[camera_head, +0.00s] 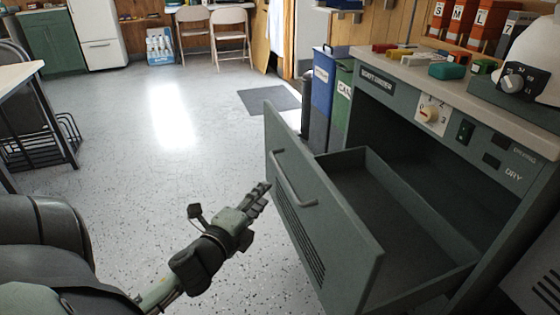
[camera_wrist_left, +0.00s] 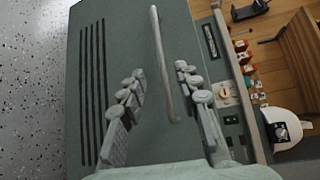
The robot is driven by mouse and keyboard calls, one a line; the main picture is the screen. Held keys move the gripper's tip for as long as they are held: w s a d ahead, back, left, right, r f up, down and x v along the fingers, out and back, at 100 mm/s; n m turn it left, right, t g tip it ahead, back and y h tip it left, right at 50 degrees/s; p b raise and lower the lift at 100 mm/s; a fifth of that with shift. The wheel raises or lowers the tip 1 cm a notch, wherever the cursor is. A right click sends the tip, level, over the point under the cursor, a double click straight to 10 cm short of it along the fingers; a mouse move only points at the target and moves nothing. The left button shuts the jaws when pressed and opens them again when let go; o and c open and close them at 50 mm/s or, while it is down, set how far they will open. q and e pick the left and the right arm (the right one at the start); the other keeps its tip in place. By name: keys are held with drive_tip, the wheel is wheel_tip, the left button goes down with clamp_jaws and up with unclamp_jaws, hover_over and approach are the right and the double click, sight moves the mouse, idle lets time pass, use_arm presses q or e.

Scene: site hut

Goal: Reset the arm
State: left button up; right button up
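My left gripper (camera_head: 262,192) reaches in from the lower left in the head view, in front of the pulled-out drawer (camera_head: 318,215). In the left wrist view its two fingers (camera_wrist_left: 158,75) are spread apart with nothing held between them. The drawer's bar handle (camera_head: 294,180) is just beyond the fingertips; in the left wrist view the handle (camera_wrist_left: 163,65) lines up between the fingers. Whether a finger touches the handle is hard to tell. The drawer stands open and its visible inside looks empty. My right gripper is not in view.
The green-grey cabinet (camera_head: 388,88) has a dial (camera_head: 432,115) and switches above the drawer. Blue and green bins (camera_head: 323,88) are behind.

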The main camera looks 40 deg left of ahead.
use_arm(q)
drive_tip(key=s+d+f+n+g+p, duration=0.1)
drive_tip(key=s+f+n+g, duration=0.1)
drive_tip(key=f+n+g, duration=0.4)
drive_tip(key=s+d+f+n+g+p, duration=0.1)
drive_tip(key=s+d+f+n, duration=0.2)
drive_tip(key=f, duration=0.6)
drive_tip(key=s+d+f+n+g+h, duration=0.2)
drive_tip(key=s+d+f+n+g, duration=0.3)
drive_tip(key=s+d+f+n, duration=0.1)
wheel_tip(320, 180, down, 3)
drive_tip(key=shift+s+d+r+g+h+p, duration=0.2)
drive_tip(key=shift+s+d+g+h+p, duration=0.2)
drive_tip(key=shift+s+d, duration=0.55)
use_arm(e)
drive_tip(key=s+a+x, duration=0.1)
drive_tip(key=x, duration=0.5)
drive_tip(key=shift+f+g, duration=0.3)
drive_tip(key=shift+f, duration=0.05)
use_arm(q)
drive_tip(key=shift+w+d, duration=0.1)
drive_tip(key=shift+w, duration=0.1)
